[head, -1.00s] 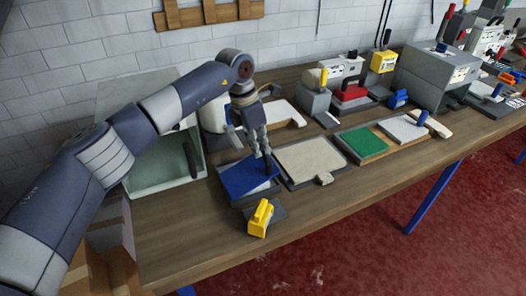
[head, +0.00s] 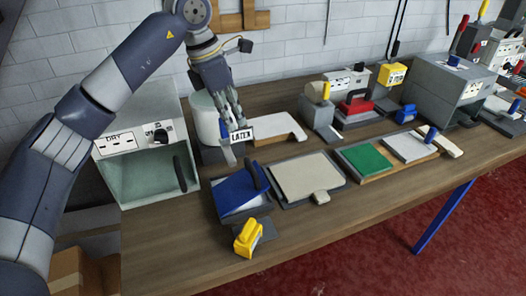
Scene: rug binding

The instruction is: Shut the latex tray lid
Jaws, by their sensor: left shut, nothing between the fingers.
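My left gripper (head: 236,121) is shut and empty, pointing down just above and behind a white LATEX label (head: 241,134). A pale round pot (head: 203,122) stands to its left, partly hidden by the gripper. A blue panel (head: 235,191) with a dark blue upright piece at its right side lies slightly tilted on a dark shallow tray (head: 240,214), in front of the gripper and apart from it. I cannot tell for sure whether this panel is the latex tray lid. My right gripper is not in view.
A DRY box (head: 122,140) with an open front stands at the left. A yellow tool (head: 247,238) sits near the front edge. A beige mat (head: 308,175) and a green panel (head: 368,157) lie to the right.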

